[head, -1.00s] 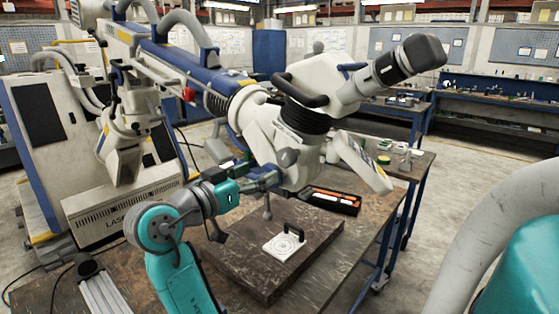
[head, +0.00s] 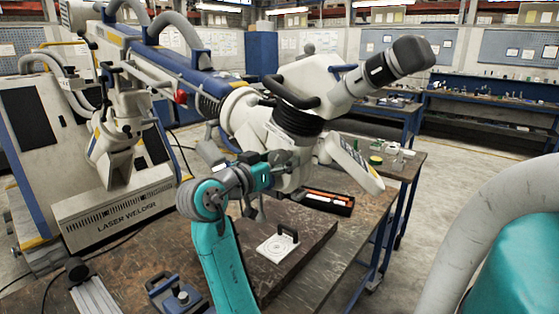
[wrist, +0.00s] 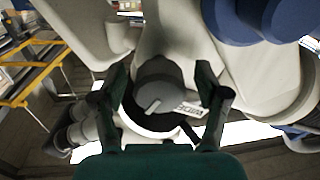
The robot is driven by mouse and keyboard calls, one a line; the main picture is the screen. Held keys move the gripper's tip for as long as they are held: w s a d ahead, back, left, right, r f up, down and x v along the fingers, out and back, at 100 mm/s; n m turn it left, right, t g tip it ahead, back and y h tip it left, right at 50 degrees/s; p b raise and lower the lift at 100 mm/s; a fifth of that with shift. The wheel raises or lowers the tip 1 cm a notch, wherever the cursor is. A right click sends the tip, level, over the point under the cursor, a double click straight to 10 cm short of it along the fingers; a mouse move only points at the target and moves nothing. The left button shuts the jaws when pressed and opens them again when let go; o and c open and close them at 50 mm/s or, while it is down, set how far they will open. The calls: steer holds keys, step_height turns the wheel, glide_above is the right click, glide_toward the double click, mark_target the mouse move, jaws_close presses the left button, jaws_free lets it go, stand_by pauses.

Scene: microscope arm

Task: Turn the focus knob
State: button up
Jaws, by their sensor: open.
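The focus knob (wrist: 160,85) is a dark grey round knob with a pale pointer mark on its face, on the pale microscope head (head: 300,130). In the wrist view it lies between the two fingers of my gripper (wrist: 163,95). The fingers stand open on either side of it, and I cannot tell whether either touches it. In the head view my gripper (head: 277,172) is at the lower left side of the microscope head, where the knob is largely hidden.
A wooden board (head: 285,262) on the workbench carries a white plate (head: 277,247) with a black handle. A dark tray (head: 328,202) with orange-handled items lies behind. A blue clamp (head: 172,295) sits at the front. The laser welder cabinet (head: 115,212) stands left.

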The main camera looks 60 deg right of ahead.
steer(key=c, duration=1.2)
steer(key=shift+o, duration=0.2)
steer(key=shift+m, duration=3.5)
steer(key=o, duration=1.2)
steer(key=shift+c, duration=0.2)
